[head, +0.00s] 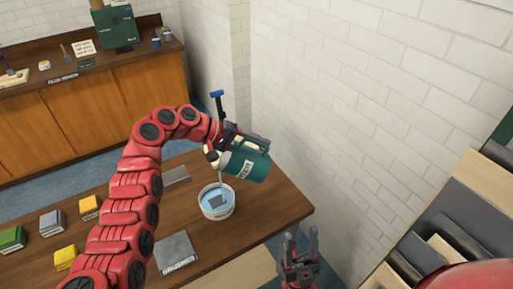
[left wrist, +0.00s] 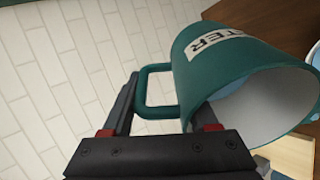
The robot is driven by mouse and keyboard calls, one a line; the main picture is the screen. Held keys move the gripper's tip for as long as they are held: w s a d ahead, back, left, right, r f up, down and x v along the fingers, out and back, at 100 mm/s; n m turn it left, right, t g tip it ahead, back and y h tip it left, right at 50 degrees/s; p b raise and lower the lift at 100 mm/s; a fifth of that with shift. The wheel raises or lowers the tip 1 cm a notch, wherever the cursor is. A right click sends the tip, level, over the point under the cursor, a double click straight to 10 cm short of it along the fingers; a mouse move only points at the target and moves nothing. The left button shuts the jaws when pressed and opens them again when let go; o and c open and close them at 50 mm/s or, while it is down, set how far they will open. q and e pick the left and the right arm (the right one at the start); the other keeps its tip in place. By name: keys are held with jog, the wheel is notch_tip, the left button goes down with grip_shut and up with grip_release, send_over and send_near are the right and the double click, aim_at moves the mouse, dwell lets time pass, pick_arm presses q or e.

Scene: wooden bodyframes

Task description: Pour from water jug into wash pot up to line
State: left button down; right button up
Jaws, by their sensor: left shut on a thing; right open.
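The teal water jug (head: 247,164) with a white "WATER" label is held tilted over the table by my left gripper (head: 232,139). In the left wrist view the jug (left wrist: 205,75) shows its pale inside, and its handle (left wrist: 155,95) lies between the fingers of my left gripper (left wrist: 160,120). The white wash pot (head: 218,211) stands on the table just below and left of the jug. It holds light blue water and a darker square patch shows in it. A thin pale streak runs between jug and pot. The fill line cannot be made out. My right gripper (head: 299,248) is open and empty beside the table's front edge.
The wooden table (head: 265,212) also bears a grey square plate (head: 177,250), and green, grey and yellow blocks (head: 52,222) at left. A blue-topped upright rod (head: 219,105) shows behind the jug. A tiled wall is close at right.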

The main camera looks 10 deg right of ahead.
pick_arm(q)
jog(key=shift+a+r+h+b, duration=0.3)
jog(key=shift+a+r+h, duration=0.05)
jog(key=shift+h, duration=0.15)
dwell(0.3)
jog(key=shift+r+y+p, duration=0.5)
jog(key=shift+r+p, duration=0.15)
jog(key=shift+p, duration=0.25)
jog(key=shift+d+r+y+p, duration=0.1)
jog(key=shift+r+y+p, duration=0.2)
jog(key=shift+y, duration=0.3)
jog(key=shift+r+y, duration=0.15)
jog(key=shift+y, duration=0.65)
jog(key=shift+w, duration=0.1)
